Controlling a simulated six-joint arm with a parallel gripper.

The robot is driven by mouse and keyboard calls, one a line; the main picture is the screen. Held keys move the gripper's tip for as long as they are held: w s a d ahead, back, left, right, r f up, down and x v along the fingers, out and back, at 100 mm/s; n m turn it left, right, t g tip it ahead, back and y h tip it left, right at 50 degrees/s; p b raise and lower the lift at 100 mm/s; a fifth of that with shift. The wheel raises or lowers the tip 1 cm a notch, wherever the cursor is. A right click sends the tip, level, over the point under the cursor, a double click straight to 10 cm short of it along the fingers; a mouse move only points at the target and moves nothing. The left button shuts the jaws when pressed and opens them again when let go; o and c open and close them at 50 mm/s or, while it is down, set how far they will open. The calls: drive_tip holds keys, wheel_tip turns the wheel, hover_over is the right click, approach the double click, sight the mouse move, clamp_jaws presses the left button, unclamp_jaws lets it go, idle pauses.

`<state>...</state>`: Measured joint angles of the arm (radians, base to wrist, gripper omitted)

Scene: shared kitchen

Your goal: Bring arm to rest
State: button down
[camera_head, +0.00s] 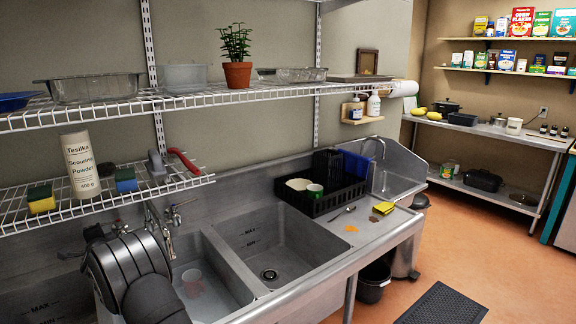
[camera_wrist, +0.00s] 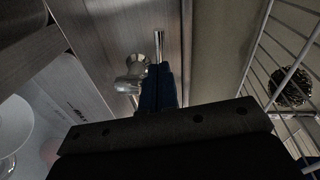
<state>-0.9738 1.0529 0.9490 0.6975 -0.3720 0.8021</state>
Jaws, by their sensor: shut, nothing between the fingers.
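My gripper (camera_wrist: 158,72) shows in the wrist view as two dark blue fingers pressed together, with nothing between them. It is beside the metal tap (camera_wrist: 134,74), which appears just left of the fingertips; I cannot tell how wide the gap is. In the head view my dark arm rises at the lower left in front of the sink and hides much of the gripper.
The wire shelf (camera_head: 107,201) holds scouring powder (camera_head: 80,165), sponges and a red-handled brush, close to my arm. A dark scourer (camera_wrist: 290,88) shows through its wires. A clear cup (camera_head: 193,281) is in the left basin. The right basin (camera_head: 262,242) looks empty.

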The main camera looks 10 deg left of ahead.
drive_tip(key=a, duration=0.5)
drive_tip(key=s+d+r, duration=0.1)
drive_tip(key=s+d, duration=0.2)
drive_tip(key=s, duration=0.6)
drive_tip(key=shift+s+r, duration=0.35)
drive_tip(key=shift+s, duration=0.05)
drive_tip(key=shift+d, duration=0.1)
idle(0.9)
